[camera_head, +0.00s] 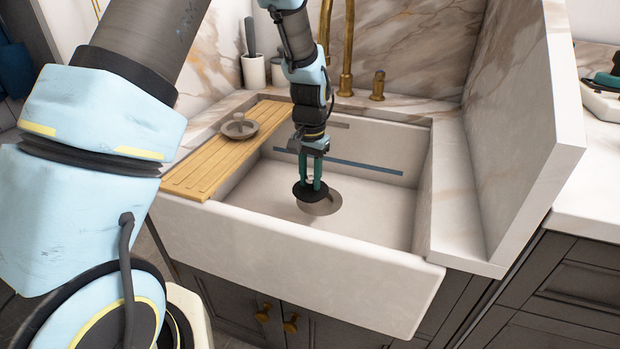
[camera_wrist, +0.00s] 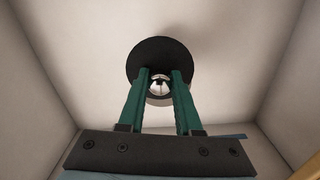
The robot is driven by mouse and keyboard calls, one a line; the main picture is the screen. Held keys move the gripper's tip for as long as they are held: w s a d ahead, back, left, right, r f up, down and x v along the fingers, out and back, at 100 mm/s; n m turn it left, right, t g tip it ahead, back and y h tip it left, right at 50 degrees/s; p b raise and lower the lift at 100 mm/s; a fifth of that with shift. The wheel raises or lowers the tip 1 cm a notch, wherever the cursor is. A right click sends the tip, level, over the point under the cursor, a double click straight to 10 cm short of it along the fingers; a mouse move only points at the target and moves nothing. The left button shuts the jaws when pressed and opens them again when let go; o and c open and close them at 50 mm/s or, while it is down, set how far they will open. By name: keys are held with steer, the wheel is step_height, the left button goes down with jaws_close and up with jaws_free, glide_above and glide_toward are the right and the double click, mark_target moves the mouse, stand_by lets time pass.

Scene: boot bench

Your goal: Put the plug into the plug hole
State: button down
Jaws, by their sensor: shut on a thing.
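My gripper (camera_head: 311,181) reaches down into the white sink (camera_head: 385,205). Its green fingers are shut on the plug (camera_head: 302,192), a flat black disc held low over the sink floor. In the wrist view, the black plug (camera_wrist: 160,48) lies beyond the fingertips (camera_wrist: 161,75), with a shiny round part showing between the fingers. The plug hole (camera_head: 325,204) shows as a round, darker area in the sink floor, just right of and below the plug in the head view. The plug covers part of it. I cannot tell whether they touch.
A wooden board (camera_head: 205,170) spans the sink's left side, with a grey round lidded piece (camera_head: 240,127) on it. Brass taps (camera_head: 347,60) stand behind. A blue strip (camera_head: 365,168) runs along the sink's back wall. A tall marble panel (camera_head: 530,130) rises at the right.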

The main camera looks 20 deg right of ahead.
steer(key=shift+w+d+f+b, duration=0.6)
steer(key=shift+f+b, duration=0.2)
steer(key=shift+f, duration=0.25)
steer(key=shift+w+d+f+b, duration=0.55)
steer(key=shift+f+b, duration=0.25)
steer(key=shift+f, duration=0.2)
steer(key=shift+w+d+f+b, duration=0.55)
steer(key=shift+f+b, duration=0.25)
steer(key=shift+f, duration=0.25)
steer(key=shift+w+d, duration=0.2)
steer(key=shift+w, duration=0.1)
steer(key=shift+w+d+f, duration=0.75)
steer(key=shift+w+d, duration=0.05)
steer(key=shift+w, duration=0.05)
steer(key=shift+p, duration=0.3)
steer(key=shift+f, duration=0.85)
steer(key=shift+c, duration=0.2)
jaws_free()
